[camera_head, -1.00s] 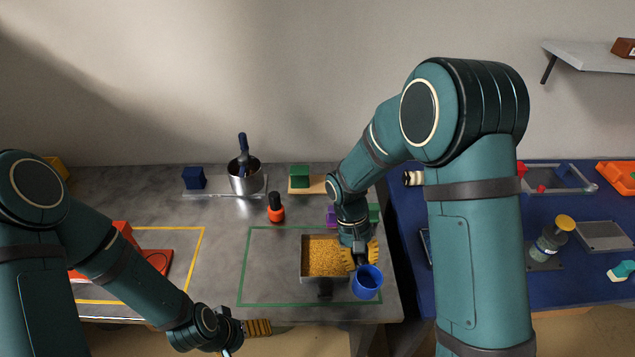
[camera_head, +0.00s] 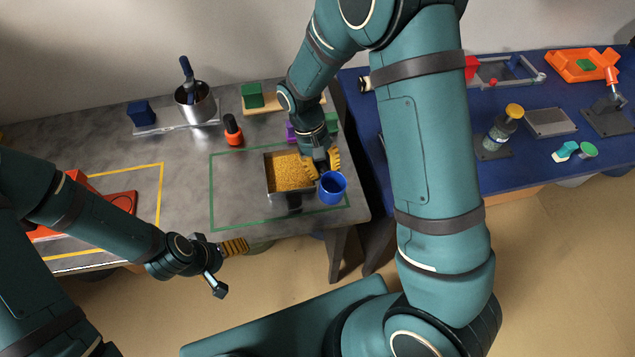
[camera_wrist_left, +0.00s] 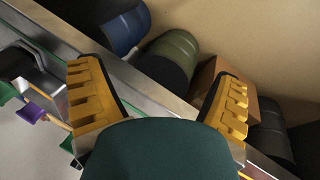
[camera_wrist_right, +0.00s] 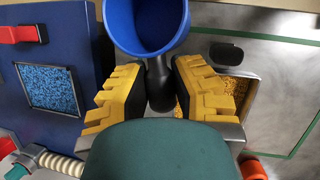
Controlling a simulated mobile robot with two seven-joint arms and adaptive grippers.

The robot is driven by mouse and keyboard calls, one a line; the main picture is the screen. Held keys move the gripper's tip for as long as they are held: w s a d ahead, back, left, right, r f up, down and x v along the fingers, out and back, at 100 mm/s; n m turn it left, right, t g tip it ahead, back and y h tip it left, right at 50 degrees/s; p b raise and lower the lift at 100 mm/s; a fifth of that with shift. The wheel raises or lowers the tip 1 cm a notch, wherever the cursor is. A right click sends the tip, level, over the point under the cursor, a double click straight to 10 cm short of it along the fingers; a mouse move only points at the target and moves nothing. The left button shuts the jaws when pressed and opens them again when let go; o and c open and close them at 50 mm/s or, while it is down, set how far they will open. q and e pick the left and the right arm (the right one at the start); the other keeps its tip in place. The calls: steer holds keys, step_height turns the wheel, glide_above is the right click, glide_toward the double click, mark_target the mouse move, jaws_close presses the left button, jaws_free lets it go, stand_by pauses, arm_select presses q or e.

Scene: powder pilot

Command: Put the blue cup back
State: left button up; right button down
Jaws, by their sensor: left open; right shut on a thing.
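The blue cup (camera_head: 333,189) is in my right gripper (camera_head: 323,165), beside the right side of a tray of yellow grains (camera_head: 290,172). The cup's open mouth shows from above and its inside looks empty. In the right wrist view, the yellow fingers (camera_wrist_right: 158,88) are shut on the dark handle of the blue cup (camera_wrist_right: 147,22). My left gripper (camera_head: 236,247) is empty, in front of the grey table's front edge. In the left wrist view its fingers (camera_wrist_left: 160,80) are wide apart. The cup's resting place cannot be told.
A green outline (camera_head: 211,190) surrounds the grain tray. A steel pot (camera_head: 195,103), an orange-and-black bottle (camera_head: 232,130), a blue block (camera_head: 141,113) and a green block (camera_head: 252,96) stand behind. The blue table (camera_head: 530,90) on the right holds a yellow-capped jar (camera_head: 503,130).

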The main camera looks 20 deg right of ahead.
steer(key=shift+a, duration=0.1)
steer(key=w+a+m+t+y+b, duration=0.1)
steer(key=w+a+m+y+b, duration=0.2)
steer(key=a+m, duration=0.85)
steer(key=w+a+m+t+y+b, duration=0.15)
steer(key=w+a+m+y, duration=0.3)
steer(key=a+m, duration=0.7)
steer(key=f+n+b, duration=0.1)
steer(key=f, duration=0.2)
steer(key=a+f, duration=0.1)
steer(key=f, duration=0.2)
steer(key=w+a+f+n+h+b, duration=0.1)
steer(key=f, duration=0.2)
steer(key=shift+a+n+b, duration=0.1)
steer(key=shift+n+b, duration=0.2)
steer(key=shift+s, duration=0.1)
steer(key=shift+f, duration=0.1)
steer(key=c, duration=0.9)
jaws_free()
